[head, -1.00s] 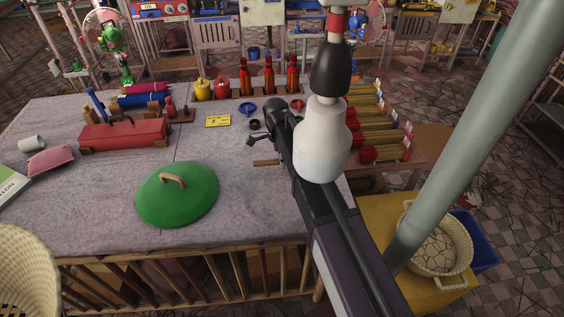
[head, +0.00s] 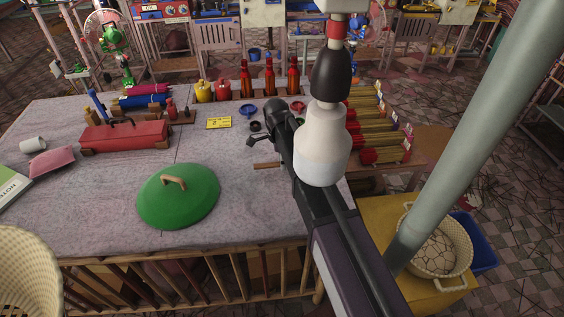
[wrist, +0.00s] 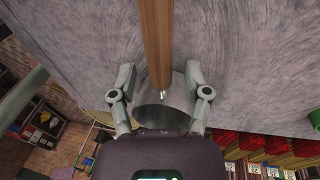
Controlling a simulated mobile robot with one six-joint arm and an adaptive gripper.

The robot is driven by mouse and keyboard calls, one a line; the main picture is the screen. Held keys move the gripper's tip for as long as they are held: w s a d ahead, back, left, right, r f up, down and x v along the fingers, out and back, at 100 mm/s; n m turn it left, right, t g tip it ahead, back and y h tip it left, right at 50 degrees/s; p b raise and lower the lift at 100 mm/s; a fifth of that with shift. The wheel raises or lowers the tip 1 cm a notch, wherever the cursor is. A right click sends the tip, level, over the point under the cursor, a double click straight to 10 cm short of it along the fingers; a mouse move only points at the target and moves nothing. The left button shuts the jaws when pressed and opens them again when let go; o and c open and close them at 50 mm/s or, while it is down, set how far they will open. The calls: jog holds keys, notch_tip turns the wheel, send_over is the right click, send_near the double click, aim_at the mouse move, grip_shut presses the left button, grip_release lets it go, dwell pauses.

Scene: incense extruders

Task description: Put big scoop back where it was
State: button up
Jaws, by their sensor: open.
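The big scoop, with a wooden handle (wrist: 155,40) and a grey metal cup (wrist: 163,114), lies at the grey stone tabletop in the wrist view. My gripper (wrist: 162,92) is open, with one finger on each side of the scoop near where handle meets cup. I cannot tell whether the fingers touch it. In the head view, the handle end (head: 266,166) sticks out to the left of my arm, and the cup is hidden behind the arm.
A green lid (head: 180,200) lies on the table (head: 110,220) left of my arm. A yellow card (head: 218,122), blue dish (head: 248,109) and red bottles (head: 268,76) stand behind. Incense bundles (head: 375,130) are at right. The table between lid and card is clear.

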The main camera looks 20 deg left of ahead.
jog(key=p+v, duration=1.1)
jog(key=shift+r, duration=0.25)
dwell(0.3)
dwell(0.7)
